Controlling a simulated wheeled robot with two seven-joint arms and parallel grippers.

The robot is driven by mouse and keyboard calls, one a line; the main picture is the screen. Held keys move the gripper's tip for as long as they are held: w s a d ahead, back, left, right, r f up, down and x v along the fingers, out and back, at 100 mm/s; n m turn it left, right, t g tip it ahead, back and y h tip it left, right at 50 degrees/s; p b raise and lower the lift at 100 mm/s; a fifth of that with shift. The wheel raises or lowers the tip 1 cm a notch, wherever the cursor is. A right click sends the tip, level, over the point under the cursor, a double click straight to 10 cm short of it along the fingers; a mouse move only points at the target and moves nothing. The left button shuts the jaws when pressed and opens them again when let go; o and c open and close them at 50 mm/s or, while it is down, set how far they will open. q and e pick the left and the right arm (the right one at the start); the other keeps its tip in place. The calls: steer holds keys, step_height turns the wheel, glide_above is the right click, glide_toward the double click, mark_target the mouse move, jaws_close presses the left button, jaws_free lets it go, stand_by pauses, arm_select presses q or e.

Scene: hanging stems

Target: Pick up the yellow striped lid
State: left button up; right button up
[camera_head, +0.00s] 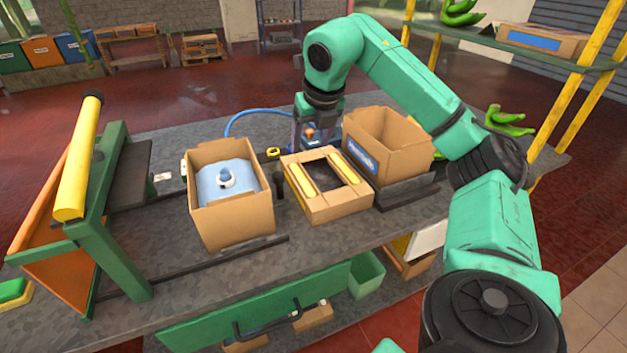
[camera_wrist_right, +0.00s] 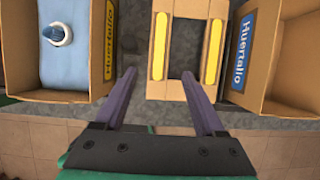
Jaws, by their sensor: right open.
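The yellow striped lid (camera_head: 340,208) is a square cardboard frame with a dark open middle and a yellow strip along each side. It sits between two open boxes on the grey workbench. The right wrist view shows it upper centre (camera_wrist_right: 164,90). My right gripper (camera_head: 310,140) is open and empty, pointing down beyond the lid's far edge. In the right wrist view the gripper (camera_wrist_right: 158,78) has one purple finger left of the lid and the other overlapping its near edge and opening. Height above the lid is unclear. My left gripper is not in view.
An open box (camera_head: 232,222) with a blue bag and pale cap stands left of the lid. An open, seemingly empty box (camera_head: 390,150) with a blue label stands close on its right. A blue hose (camera_head: 240,120) curves behind. A green stand (camera_head: 110,220) with a yellow roller is at left.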

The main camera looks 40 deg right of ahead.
mark_target(302, 179)
steer(key=p+x, duration=0.2)
steer(key=x, duration=1.2)
steer(key=shift+f+p, duration=0.35)
steer(key=shift+f, duration=0.05)
steer(key=shift+w+d+f, duration=0.1)
steer(key=shift+f, duration=0.1)
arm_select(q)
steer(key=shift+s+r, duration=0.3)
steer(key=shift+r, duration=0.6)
arm_select(e)
steer(key=c, duration=0.9)
